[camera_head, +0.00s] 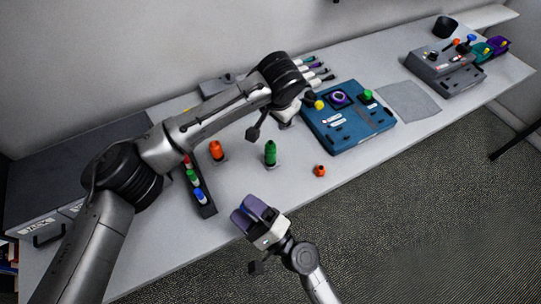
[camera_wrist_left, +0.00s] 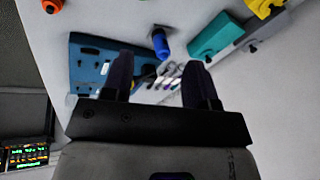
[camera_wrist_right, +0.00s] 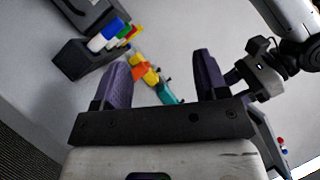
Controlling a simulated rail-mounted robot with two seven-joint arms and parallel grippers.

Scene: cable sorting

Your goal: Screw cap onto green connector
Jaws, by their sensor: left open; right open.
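The green connector (camera_head: 270,153) stands upright on the table, its top bare and apart from both grippers. A dark rack (camera_head: 205,209) to its left holds red, green (camera_head: 193,175) and blue (camera_head: 201,195) pieces; the rack's green piece (camera_wrist_right: 113,41) also shows in the right wrist view. My right gripper (camera_head: 247,208) is open and empty, in front of the green connector and right of the rack. My left gripper (camera_wrist_left: 158,60) is open and empty; its fingers are mostly hidden behind my left wrist in the head view.
An orange connector (camera_head: 216,150) stands left of the green one. A blue device (camera_head: 350,136) sits farther right. A blue connector (camera_wrist_left: 160,43) and teal block (camera_wrist_left: 214,36) show in the left wrist view.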

